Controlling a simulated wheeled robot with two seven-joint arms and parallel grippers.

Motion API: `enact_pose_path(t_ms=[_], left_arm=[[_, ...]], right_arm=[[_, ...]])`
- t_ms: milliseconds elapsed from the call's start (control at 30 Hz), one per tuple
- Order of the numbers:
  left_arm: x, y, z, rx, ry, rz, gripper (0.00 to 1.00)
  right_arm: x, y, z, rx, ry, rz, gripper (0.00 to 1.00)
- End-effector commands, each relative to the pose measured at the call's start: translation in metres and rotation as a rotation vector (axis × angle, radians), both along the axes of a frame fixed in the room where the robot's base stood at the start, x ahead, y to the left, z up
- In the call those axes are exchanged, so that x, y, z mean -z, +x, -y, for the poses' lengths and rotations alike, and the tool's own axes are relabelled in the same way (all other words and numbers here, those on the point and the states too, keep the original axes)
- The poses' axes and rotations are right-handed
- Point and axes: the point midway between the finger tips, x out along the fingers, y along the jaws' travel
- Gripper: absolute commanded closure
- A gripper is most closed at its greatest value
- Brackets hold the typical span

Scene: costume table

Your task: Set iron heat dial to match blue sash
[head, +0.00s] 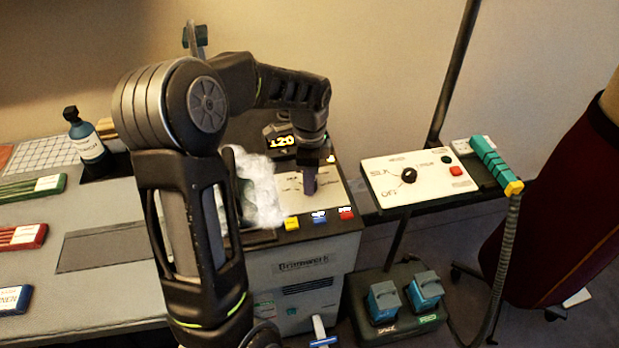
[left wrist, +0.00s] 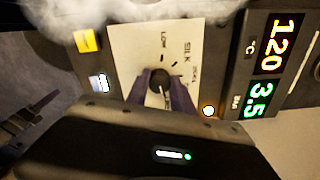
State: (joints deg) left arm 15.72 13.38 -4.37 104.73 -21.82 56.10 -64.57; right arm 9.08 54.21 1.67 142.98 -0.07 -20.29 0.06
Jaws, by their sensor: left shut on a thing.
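The iron's heat dial is a dark round knob (left wrist: 159,81) on a white panel with "LOW" and "SILK" marks, seen in the left wrist view. My left gripper (head: 309,183) reaches down to this panel (head: 291,203) in the head view. Its purple-grey fingers (left wrist: 160,95) are shut on the knob, one on each side. The display (left wrist: 275,45) reads 120 °C and 3.5 bar. A folded blue cloth (head: 12,299) with a white label lies at the left table edge; its label is partly cut off. My right gripper is not in view.
Folded green (head: 30,190) and red (head: 22,236) cloths lie on the left. A dark bottle (head: 88,142) stands behind. White steam (head: 256,190) rises beside the panel. A second control box (head: 416,171) with a teal-handled tool (head: 494,163) stands right.

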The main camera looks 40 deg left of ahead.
Motion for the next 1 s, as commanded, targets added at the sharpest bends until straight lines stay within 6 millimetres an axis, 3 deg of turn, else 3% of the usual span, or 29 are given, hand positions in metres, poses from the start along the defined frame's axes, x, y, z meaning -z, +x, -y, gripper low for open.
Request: enact_pose_path(t_ms=[400,433,500,700,1000], left_arm=[[-0.0013,0.0014,-0.0006,0.012,0.002,0.005,1.00],[-0.0013,0.0014,-0.0006,0.012,0.002,0.005,0.70],[-0.0011,0.0012,-0.0005,0.012,0.002,0.004,0.64],[-0.0006,0.0007,-0.0002,0.011,0.000,0.002,0.50],[-0.0030,0.0004,-0.0002,0.010,0.001,0.001,0.50]], right_arm=[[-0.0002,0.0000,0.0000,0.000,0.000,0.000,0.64],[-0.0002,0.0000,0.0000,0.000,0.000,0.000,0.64],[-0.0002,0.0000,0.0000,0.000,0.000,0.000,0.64],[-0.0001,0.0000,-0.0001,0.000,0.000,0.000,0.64],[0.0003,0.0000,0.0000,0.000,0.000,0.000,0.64]])
